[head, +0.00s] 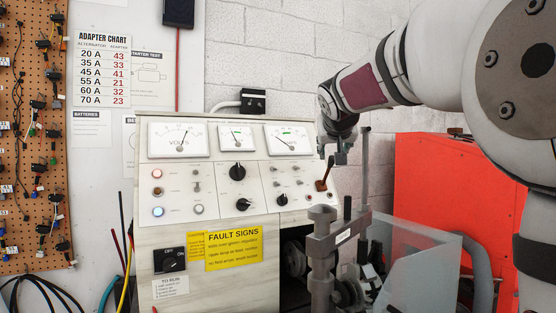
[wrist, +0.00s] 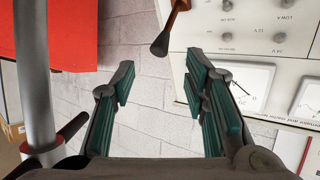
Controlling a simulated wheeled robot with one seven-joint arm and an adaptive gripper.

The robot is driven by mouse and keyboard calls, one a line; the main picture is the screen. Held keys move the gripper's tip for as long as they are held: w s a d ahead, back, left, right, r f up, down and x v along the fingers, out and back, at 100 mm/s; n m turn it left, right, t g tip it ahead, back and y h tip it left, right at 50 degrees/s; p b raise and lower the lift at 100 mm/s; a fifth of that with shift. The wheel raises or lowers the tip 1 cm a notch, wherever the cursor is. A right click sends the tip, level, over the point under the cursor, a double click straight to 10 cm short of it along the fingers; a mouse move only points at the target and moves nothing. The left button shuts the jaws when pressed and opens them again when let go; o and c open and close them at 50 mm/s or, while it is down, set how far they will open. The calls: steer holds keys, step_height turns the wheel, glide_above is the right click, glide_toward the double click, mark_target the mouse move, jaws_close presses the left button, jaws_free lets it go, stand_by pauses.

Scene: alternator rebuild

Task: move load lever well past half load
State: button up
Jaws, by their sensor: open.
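The load lever (head: 323,180) is a small brown lever at the right end of the test bench panel (head: 225,172). In the head view it leans up and slightly right from its mount. In the wrist view the lever (wrist: 173,24) enters from the top edge, its dark rounded end pointing down and left. My gripper (head: 334,154) is just above the lever in the head view. In the wrist view my gripper (wrist: 160,76) is open and empty, the lever's end lying just beyond the gap between the fingertips. I see no contact.
A grey upright post with a clamp (head: 322,245) stands in front of the panel, close to the lever. A clear guard (head: 425,262) and a red cabinet (head: 440,195) are at the right. Knobs and small switches (head: 280,200) fill the panel left of the lever.

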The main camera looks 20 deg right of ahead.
mark_target(333, 158)
steer(key=p+x, duration=0.1)
steer(key=x, duration=0.8)
steer(key=shift+w+d, duration=0.2)
steer(key=shift+w, duration=0.1)
